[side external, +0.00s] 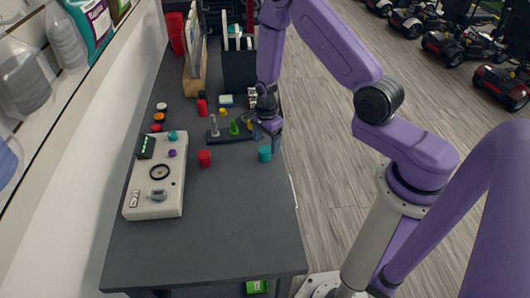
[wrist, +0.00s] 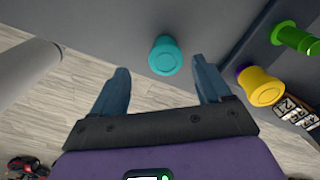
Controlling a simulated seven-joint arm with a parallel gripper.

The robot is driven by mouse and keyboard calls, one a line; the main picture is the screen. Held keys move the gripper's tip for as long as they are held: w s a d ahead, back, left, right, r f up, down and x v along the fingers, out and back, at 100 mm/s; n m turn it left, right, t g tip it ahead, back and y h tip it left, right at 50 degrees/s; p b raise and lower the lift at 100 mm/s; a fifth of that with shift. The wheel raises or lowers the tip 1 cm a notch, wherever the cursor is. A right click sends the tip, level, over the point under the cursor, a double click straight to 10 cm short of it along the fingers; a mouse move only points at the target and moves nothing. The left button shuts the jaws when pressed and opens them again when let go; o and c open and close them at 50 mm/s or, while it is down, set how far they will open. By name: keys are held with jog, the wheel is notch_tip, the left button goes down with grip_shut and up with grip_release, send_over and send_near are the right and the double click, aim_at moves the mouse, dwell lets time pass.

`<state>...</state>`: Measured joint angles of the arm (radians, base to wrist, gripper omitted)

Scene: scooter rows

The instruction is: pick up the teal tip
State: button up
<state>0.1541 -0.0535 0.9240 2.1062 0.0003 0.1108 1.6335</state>
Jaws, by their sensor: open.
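The teal tip (side external: 265,154) is a small teal cylinder standing on the dark table (side external: 215,230) near its right edge in the side view. In the wrist view the teal tip (wrist: 165,56) shows just beyond the fingertips, roughly between their lines. My gripper (side external: 265,133) is above and behind the teal tip in the side view. In the wrist view my gripper (wrist: 162,75) has its two blue fingers wide apart with nothing between them.
A red piece (side external: 204,158) stands left of the teal tip. A yellow piece (wrist: 261,86) and a green piece (wrist: 294,38) are to the right in the wrist view. A beige device (side external: 156,180) lies at the left. The table's front is clear.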

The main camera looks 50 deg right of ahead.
aim_at(264, 149)
jog(key=shift+w+f, duration=0.2)
jog(key=shift+f, duration=1.1)
jog(key=shift+w+f, duration=0.15)
jog(key=shift+f, duration=1.15)
jog(key=c, duration=1.1)
